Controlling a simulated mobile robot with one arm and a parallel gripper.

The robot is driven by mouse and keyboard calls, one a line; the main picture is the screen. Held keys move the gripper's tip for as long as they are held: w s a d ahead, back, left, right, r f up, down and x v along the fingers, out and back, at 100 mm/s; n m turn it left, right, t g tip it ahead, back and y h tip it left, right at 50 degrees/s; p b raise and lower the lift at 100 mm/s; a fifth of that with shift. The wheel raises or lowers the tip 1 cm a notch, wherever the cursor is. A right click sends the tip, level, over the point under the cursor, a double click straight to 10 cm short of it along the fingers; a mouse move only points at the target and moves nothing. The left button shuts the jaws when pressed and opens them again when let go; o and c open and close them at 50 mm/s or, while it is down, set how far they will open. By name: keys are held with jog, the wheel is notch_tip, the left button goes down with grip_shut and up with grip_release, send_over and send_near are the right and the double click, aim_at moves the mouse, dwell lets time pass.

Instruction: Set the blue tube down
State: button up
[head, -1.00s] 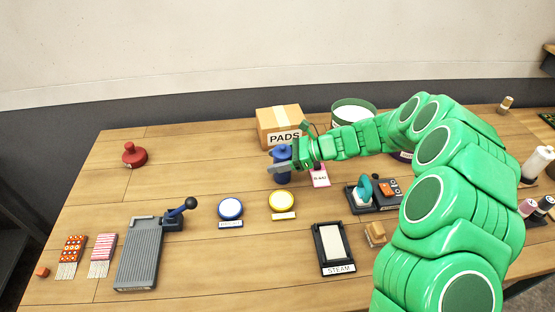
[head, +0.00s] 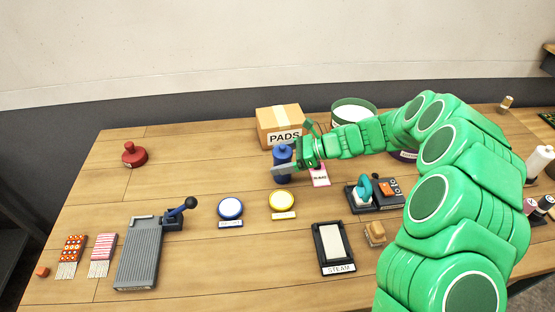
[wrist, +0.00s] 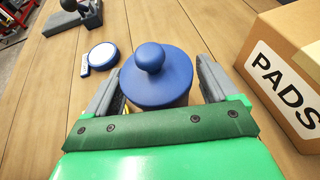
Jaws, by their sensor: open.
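The blue tube (head: 282,172) stands upright on the table in front of the PADS box in the head view. In the wrist view its round lid and ball knob (wrist: 156,75) show from above, and its lower body is mostly hidden. My gripper (head: 285,168) is around the tube, with one finger on each side. In the wrist view the fingers of my gripper (wrist: 158,85) are open, with a small gap beside the tube.
The PADS cardboard box (head: 280,127) is close behind the tube. A pink-edged card (head: 320,176) lies to its right. A blue-rimmed round pad (head: 231,208) and a yellow-rimmed one (head: 281,200) lie in front. The table's left middle is clear.

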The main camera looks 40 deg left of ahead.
jog(key=v, duration=1.1)
jog(key=shift+r, duration=0.1)
